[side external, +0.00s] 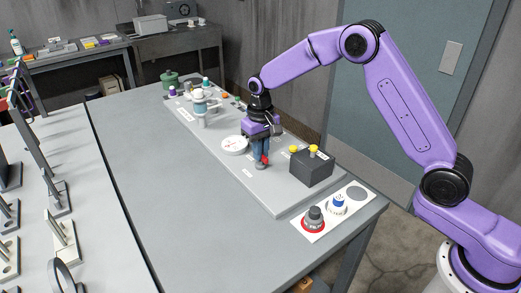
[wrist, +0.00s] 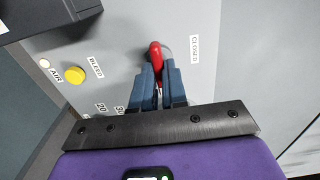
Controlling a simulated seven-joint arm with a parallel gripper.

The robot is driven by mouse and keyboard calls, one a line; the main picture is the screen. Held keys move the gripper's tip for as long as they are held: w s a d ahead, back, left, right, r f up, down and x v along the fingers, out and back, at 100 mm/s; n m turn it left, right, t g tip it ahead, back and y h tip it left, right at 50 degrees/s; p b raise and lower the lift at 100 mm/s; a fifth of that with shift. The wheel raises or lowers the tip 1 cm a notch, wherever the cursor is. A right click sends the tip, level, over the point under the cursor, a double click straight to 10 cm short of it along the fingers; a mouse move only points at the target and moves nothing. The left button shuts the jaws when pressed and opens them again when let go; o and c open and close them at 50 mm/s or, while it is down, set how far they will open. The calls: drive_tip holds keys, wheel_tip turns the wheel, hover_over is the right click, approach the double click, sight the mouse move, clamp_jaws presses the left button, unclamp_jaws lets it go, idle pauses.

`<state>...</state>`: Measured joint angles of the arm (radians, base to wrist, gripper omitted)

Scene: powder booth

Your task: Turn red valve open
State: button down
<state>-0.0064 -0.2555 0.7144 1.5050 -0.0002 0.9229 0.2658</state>
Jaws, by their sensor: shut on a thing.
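The red valve handle (side external: 264,159) stands on a grey base on the light grey panel (side external: 225,170). It also shows in the wrist view as a rounded red lever (wrist: 155,53) beside a grey post, left of a "CLOSED" label (wrist: 194,50). My gripper (side external: 262,150) points down over the valve. In the wrist view its blue fingers (wrist: 157,76) are shut on the red handle, with its rounded end sticking out beyond them. The fingers hide the rest of the handle.
A dark box with yellow knobs (side external: 311,168) stands close to the right of my gripper. A round white gauge (side external: 234,145) lies to the left. A white plate with a red-ringed knob (side external: 313,219) is at the front. The table's left part (side external: 130,150) is clear.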

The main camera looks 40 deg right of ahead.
drive_tip(key=shift+r, duration=0.1)
idle(0.3)
drive_tip(key=c, duration=1.2)
unclamp_jaws()
drive_tip(key=shift+o, duration=0.2)
wheel_tip(320, 180, up, 17)
drive_tip(key=shift+r, duration=0.2)
drive_tip(key=s+a+f+n, duration=0.1)
drive_tip(key=s+n, duration=0.2)
drive_tip(key=s, duration=0.7)
drive_tip(key=s+a+f+n, duration=0.1)
drive_tip(key=s+a+n, duration=0.15)
drive_tip(key=s, duration=0.65)
drive_tip(key=s+d+f+n, duration=0.3)
drive_tip(key=s+d, duration=0.2)
drive_tip(key=s, duration=0.5)
drive_tip(key=s+d+f+n, duration=0.3)
drive_tip(key=s+d+n, duration=0.1)
drive_tip(key=s, duration=0.6)
drive_tip(key=shift+s+d+f, duration=0.3)
drive_tip(key=shift+d+f, duration=0.05)
